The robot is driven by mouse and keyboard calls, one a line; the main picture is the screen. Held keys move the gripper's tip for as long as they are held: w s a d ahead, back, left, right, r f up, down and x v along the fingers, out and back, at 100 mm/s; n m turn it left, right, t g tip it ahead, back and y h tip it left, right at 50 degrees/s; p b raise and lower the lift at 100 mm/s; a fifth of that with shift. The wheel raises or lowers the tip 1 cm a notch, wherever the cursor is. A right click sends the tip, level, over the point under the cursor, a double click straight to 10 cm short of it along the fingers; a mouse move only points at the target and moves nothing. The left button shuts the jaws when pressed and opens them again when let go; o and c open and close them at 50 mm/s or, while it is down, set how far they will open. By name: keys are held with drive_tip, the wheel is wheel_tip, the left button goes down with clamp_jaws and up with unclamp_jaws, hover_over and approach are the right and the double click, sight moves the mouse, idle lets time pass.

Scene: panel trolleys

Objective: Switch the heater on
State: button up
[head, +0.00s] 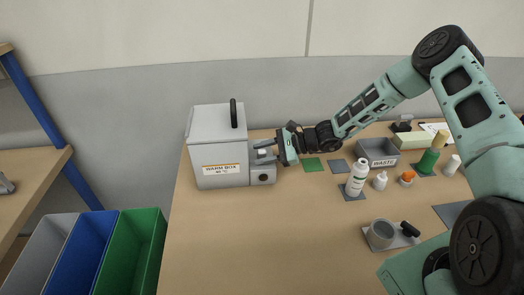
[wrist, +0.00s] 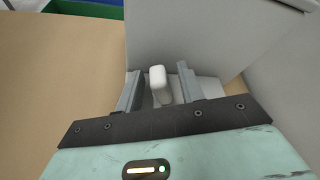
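The heater is a grey warm box (head: 218,142) with a "WARM BOX 40 °C" label and a black lid handle, at the back left of the table in the head view. My gripper (head: 265,153) is just above this control box, reaching in from the right. In the wrist view, a white switch lever (wrist: 158,82) stands between the two fingers of my gripper (wrist: 158,88). The fingers are open, with a visible gap on each side of the lever.
A white bottle (head: 357,178), a grey bin (head: 377,152) and a mug (head: 381,234) on a tray stand to the right. Grey, blue and green bins (head: 132,255) are at the front left. The table's front middle is clear. A wall is close behind.

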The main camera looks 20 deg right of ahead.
drive_tip(key=shift+w+a+f, duration=0.1)
drive_tip(key=shift+a, duration=0.1)
clamp_jaws()
drive_tip(key=shift+w, duration=0.1)
drive_tip(key=m+g, duration=0.1)
drive_tip(key=w+m+g, duration=0.1)
drive_tip(key=shift+w+d+m, duration=0.1)
drive_tip(key=shift+d+m, duration=0.05)
drive_tip(key=shift+m, duration=0.25)
drive_tip(key=m+g, duration=0.1)
drive_tip(key=w+m+b, duration=0.1)
drive_tip(key=m+g+b, duration=0.1)
drive_tip(key=shift+w+d+m+g+y, duration=0.2)
drive_tip(key=shift+w+m+g+y, duration=0.1)
drive_tip(key=shift+y, duration=0.1)
idle(0.4)
